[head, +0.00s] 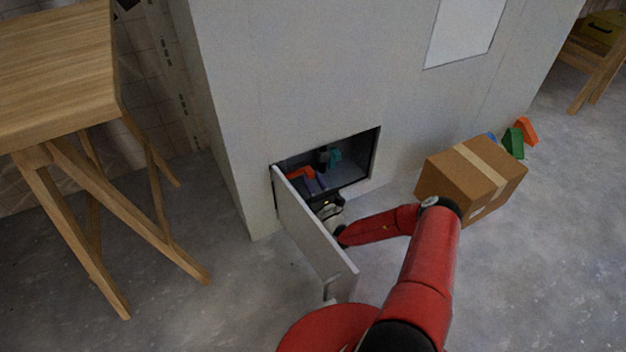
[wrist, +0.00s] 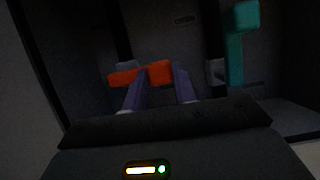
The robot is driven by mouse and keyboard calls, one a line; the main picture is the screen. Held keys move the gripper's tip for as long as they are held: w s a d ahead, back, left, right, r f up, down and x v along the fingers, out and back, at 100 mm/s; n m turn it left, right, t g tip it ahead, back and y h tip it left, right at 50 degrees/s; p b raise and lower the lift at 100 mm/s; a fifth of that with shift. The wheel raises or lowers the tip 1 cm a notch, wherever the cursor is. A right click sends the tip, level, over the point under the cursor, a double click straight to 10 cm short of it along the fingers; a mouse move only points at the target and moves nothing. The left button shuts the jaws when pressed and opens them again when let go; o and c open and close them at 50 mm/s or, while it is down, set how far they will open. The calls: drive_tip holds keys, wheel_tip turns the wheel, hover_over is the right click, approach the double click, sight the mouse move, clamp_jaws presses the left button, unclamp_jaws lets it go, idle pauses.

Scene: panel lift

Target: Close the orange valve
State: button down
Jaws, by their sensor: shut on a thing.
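The orange valve (head: 300,172) is inside the low opening in the grey wall. In the wrist view its orange handle (wrist: 158,72) lies crosswise, with its left end reaching past my left finger. My gripper (wrist: 158,78) has its two purple fingers on the handle and is shut on it. In the head view the gripper (head: 312,180) is at the mouth of the opening, partly hidden by the dark wrist. A teal valve (head: 334,157) is to the right of the orange one; it also shows in the wrist view (wrist: 236,48), with its handle upright.
The opening's panel door (head: 308,232) stands swung out to the left of my arm. A cardboard box (head: 470,175) is on the floor at right, with green (head: 513,142) and orange (head: 529,131) pieces behind it. A wooden table (head: 60,70) stands at left.

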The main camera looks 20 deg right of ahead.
drive_tip(key=shift+f, duration=0.1)
idle(0.3)
drive_tip(key=c, duration=1.1)
unclamp_jaws()
drive_tip(key=p+v, duration=0.1)
drive_tip(key=v, duration=0.6)
drive_tip(key=shift+s+f, duration=0.1)
drive_tip(key=shift+s, duration=0.3)
